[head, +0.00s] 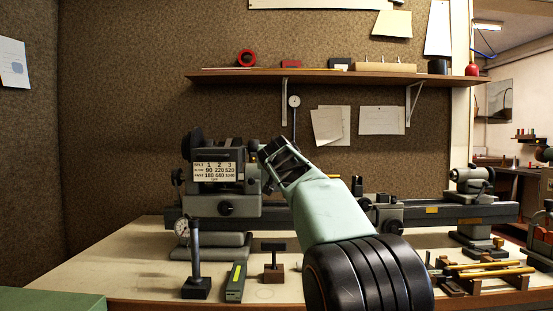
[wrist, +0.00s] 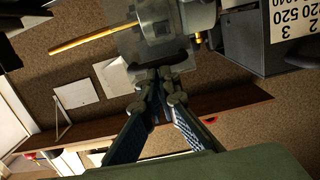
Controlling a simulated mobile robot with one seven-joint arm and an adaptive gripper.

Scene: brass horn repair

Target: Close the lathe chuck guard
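The lathe (head: 217,170) stands at the back of the bench, its headstock with a speed plate on the left. In the wrist view the chuck (wrist: 165,25) is at the top, a brass-coloured rod (wrist: 90,38) sticking out to the left. A see-through panel (wrist: 125,45), which looks like the chuck guard, lies across the chuck's near side. My gripper (head: 266,158) is at the right end of the headstock. In the wrist view my fingertips (wrist: 163,83) come together just below the panel's edge. I see nothing held between them; whether they touch the panel is unclear.
The tailstock (head: 470,190) and brass rods on blocks (head: 490,265) are at the right. A shelf (head: 340,77) crosses the wall above.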

